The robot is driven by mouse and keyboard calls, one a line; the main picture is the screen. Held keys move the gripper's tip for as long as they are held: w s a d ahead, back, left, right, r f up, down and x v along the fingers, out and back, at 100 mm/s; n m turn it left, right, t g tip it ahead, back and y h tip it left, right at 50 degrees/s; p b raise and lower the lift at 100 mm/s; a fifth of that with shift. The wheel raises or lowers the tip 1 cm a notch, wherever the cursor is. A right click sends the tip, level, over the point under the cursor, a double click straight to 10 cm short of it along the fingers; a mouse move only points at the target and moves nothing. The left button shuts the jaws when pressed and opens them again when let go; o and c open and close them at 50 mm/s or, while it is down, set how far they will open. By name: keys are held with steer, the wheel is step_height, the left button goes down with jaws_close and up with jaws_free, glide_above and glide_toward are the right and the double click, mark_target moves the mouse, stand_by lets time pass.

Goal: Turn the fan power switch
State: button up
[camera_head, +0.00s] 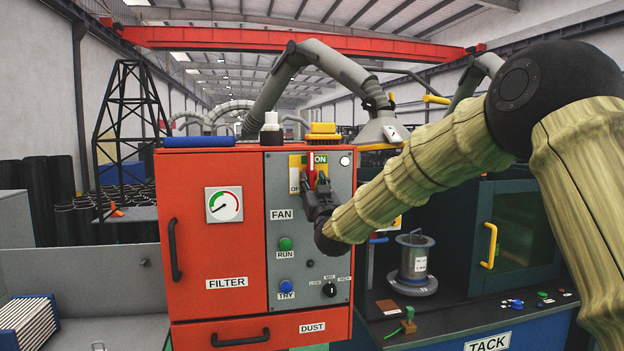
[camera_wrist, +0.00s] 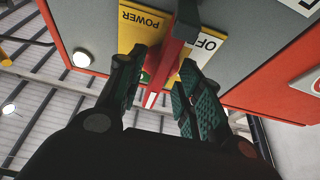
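The fan power switch is a red lever (camera_head: 311,168) on a yellow plate at the top of the grey control panel (camera_head: 281,240), with a green ON label beside its top and a white OFF label to its left. The lever points roughly upward. In the wrist view, the lever (camera_wrist: 172,62) lies between my two fingers, with the POWER plate (camera_wrist: 141,27) and OFF label (camera_wrist: 205,43) on either side. My gripper (camera_wrist: 162,64) is open around the lever, with visible gaps. In the head view, my gripper (camera_head: 318,190) covers the lever's lower part.
The panel also has a green RUN button (camera_head: 285,244), a blue TRY button (camera_head: 286,287) and a black selector knob (camera_head: 329,290). A bottle (camera_head: 271,130) and a yellow object (camera_head: 323,131) stand on top of the red cabinet (camera_head: 210,270).

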steer(key=shift+w+a+r, duration=0.1)
steer(key=shift+w+r, duration=0.1)
steer(key=shift+w, duration=0.3)
steer(key=shift+s+r, duration=0.1)
jaws_close()
